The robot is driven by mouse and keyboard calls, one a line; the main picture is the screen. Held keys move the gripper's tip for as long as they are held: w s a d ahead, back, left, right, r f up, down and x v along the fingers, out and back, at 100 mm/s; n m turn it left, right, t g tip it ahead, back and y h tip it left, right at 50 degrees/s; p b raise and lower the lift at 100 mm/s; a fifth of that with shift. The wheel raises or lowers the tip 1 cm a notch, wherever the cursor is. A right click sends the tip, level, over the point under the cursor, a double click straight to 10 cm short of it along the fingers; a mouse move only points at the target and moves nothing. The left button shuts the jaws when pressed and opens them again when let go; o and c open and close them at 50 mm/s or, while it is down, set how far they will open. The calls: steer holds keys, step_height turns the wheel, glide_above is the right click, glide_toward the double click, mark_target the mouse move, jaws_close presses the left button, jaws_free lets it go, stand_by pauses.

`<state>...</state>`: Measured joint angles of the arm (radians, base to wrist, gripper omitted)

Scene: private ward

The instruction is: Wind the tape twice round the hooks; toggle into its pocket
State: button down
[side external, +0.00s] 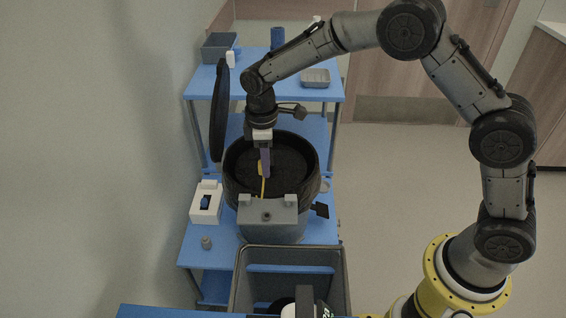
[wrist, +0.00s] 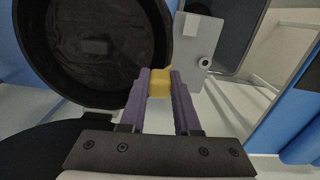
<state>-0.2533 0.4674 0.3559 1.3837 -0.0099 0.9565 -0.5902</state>
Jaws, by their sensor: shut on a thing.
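My gripper (side external: 264,172) points down over the front part of a round black tub (side external: 229,190). Its purple fingers are shut on a yellow block that looks like the toggle (wrist: 159,82). A thin yellow strip, the tape (side external: 263,188), runs down from it towards a grey block (side external: 268,214) at the tub's front. The grey block has two raised corners, perhaps the hooks, and a round stud in its face. It shows in the wrist view as a grey plate (wrist: 190,58) right of the fingers. I see no tape wound round it. I cannot make out the pocket.
The tub's black lid (side external: 218,110) stands upright at the left. A white box with a blue part (side external: 207,203) and a small grey knob (side external: 207,242) are on the blue table (side external: 196,250). A grey bin (side external: 241,290) stands in front. A tray (side external: 315,78) lies behind.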

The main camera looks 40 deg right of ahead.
steer(key=a, duration=0.2)
steer(key=w+a, duration=0.1)
steer(key=a, duration=0.1)
steer(key=w+a, duration=0.1)
steer(key=a, duration=0.1)
steer(key=s+d, duration=0.2)
steer(key=s, duration=0.7)
steer(key=d, duration=0.7)
steer(key=shift+s+d, duration=0.15)
steer(key=shift+s, duration=0.05)
steer(key=w, duration=0.3)
